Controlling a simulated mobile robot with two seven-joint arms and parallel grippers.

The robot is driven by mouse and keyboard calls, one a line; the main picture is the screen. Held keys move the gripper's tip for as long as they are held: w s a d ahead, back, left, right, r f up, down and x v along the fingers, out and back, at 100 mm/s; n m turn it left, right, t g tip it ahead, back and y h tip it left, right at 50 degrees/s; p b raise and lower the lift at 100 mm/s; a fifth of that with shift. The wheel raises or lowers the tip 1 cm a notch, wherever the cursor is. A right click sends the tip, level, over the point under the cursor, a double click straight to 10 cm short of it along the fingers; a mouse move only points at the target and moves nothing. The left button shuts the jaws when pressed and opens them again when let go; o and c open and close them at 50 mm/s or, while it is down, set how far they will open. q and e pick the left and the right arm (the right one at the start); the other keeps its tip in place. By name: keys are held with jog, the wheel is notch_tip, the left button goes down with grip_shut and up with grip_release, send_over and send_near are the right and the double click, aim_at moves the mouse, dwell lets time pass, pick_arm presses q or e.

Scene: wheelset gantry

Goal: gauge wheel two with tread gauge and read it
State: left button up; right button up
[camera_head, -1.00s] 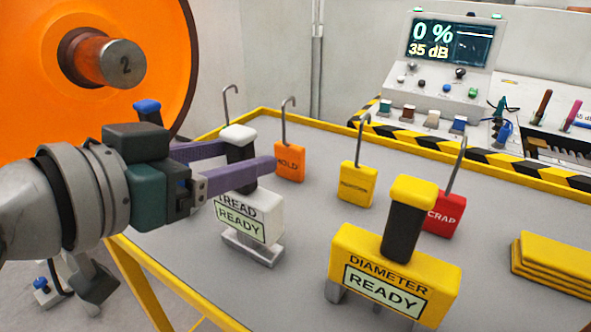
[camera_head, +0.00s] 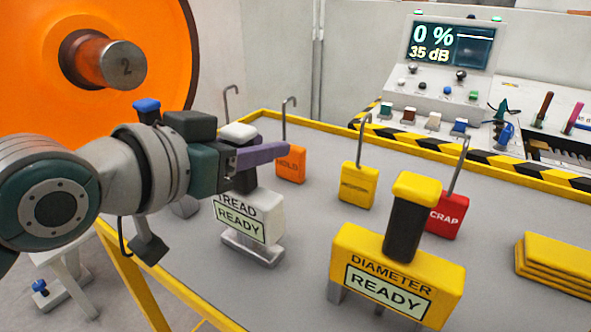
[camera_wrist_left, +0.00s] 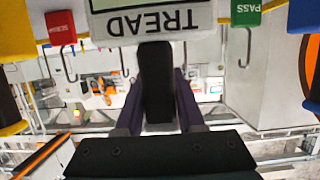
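The tread gauge (camera_head: 246,218), a white block marked TREAD with a READY display, stands on the grey table and also shows in the left wrist view (camera_wrist_left: 150,20). My left gripper (camera_head: 262,156) is at its dark upright handle, below the white cap. In the left wrist view the open purple fingers (camera_wrist_left: 158,95) lie on either side of the black handle (camera_wrist_left: 156,80), with narrow gaps. My right gripper is out of view.
The yellow diameter gauge (camera_head: 395,280) stands close right of the tread gauge. Orange HOLD (camera_head: 290,165), yellow (camera_head: 357,186) and red SCRAP (camera_head: 445,218) hooked tags stand behind. A console (camera_head: 450,60) reads 0 % and 35 dB. Yellow plates (camera_head: 555,262) lie at right.

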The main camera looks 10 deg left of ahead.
pick_arm(q)
grip_shut()
dwell(0.9)
